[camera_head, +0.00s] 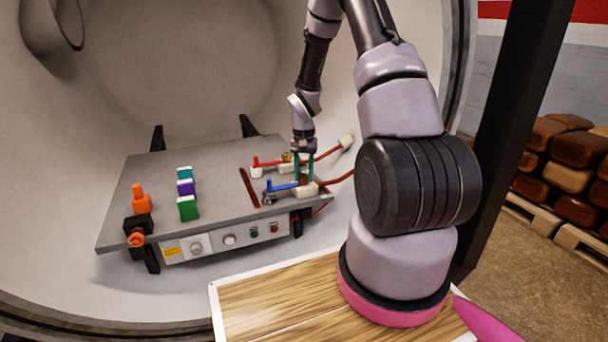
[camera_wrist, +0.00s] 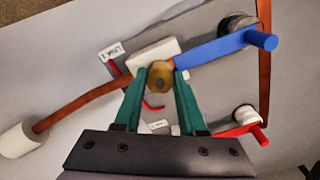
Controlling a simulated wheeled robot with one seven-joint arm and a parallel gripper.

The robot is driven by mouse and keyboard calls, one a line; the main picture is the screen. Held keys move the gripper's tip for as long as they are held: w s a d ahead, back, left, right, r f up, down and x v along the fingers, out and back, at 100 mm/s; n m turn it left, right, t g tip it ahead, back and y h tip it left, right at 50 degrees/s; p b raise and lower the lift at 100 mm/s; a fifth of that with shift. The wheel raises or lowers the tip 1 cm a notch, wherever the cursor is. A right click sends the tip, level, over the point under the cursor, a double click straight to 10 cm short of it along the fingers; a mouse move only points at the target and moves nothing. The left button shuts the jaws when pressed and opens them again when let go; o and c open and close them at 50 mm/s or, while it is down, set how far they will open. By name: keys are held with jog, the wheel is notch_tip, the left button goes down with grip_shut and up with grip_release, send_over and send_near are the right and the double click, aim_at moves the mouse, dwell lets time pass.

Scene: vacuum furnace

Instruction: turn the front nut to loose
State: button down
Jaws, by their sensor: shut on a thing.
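The brass front nut (camera_wrist: 160,75) sits against a white block (camera_wrist: 152,54) in the wrist view, at the end of a reddish-brown tube (camera_wrist: 85,103). My gripper (camera_wrist: 160,78) has its two green fingers shut on the nut, one on each side. In the head view my gripper (camera_head: 304,179) points down at the right end of the grey bench, and the fingers mostly hide the front nut. A blue-handled lever (camera_wrist: 215,48) lies close beside the nut. Small white labels (camera_wrist: 111,51) with red marks are near the nut; their text is too small to read.
A red-handled lever (camera_head: 268,162) and another brass nut (camera_head: 286,157) are behind the blue lever (camera_head: 283,187). Green, purple and teal blocks (camera_head: 187,208) and an orange-and-black fixture (camera_head: 138,205) stand on the left of the bench (camera_head: 222,160). The round chamber wall (camera_head: 80,110) surrounds the bench.

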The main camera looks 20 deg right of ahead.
jog(key=shift+n, duration=0.3)
jog(key=n, duration=0.5)
jog(key=shift+n, duration=0.3)
jog(key=n, duration=1.1)
jog(key=shift+n, duration=0.4)
jog(key=n, duration=0.5)
jog(key=shift+n, duration=0.3)
jog(key=shift+c, duration=2.4)
grip_release()
